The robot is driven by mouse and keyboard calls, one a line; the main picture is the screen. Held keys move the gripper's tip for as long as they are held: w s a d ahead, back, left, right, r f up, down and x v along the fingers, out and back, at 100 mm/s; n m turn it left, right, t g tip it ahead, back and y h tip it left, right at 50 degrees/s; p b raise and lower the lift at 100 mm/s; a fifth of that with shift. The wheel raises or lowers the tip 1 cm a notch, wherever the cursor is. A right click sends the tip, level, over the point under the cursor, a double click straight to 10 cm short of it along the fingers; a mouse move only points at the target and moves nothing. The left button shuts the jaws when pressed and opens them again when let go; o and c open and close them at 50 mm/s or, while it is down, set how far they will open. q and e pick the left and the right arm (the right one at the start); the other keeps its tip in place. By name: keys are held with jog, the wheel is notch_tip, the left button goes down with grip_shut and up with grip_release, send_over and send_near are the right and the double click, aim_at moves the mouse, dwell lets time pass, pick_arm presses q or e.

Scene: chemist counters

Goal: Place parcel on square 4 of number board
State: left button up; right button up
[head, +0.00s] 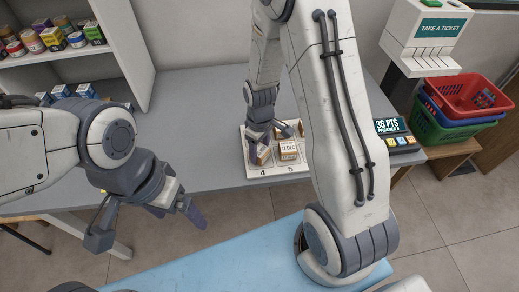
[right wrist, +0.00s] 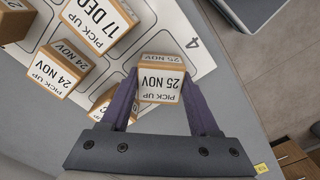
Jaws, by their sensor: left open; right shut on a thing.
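The parcel (right wrist: 160,92), a small brown box with a white "PICK UP 25 NOV" label, is between the purple fingers of my right gripper (right wrist: 160,76), which is shut on it. In the head view the parcel (head: 263,156) is at the white number board's (head: 266,175) front left, just behind the printed 4. The 4 also shows beside the parcel in the right wrist view (right wrist: 193,43). I cannot tell whether the parcel touches the board. My left gripper (head: 150,222) is open and empty, left of the board in front of the counter.
A parcel (head: 288,151) stands on square 5. The right wrist view shows other parcels close by, labelled 17 DEC (right wrist: 98,22) and 24 NOV (right wrist: 60,68). A points display (head: 392,127) stands at right. Shelves (head: 135,60) stand at back left. The counter (head: 205,120) left of the board is clear.

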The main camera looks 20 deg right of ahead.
aim_at(260, 150)
jog(key=shift+f, duration=0.1)
jog(key=o, duration=1.4)
jog(key=shift+o, duration=0.2)
notch_tip(260, 150, up, 12)
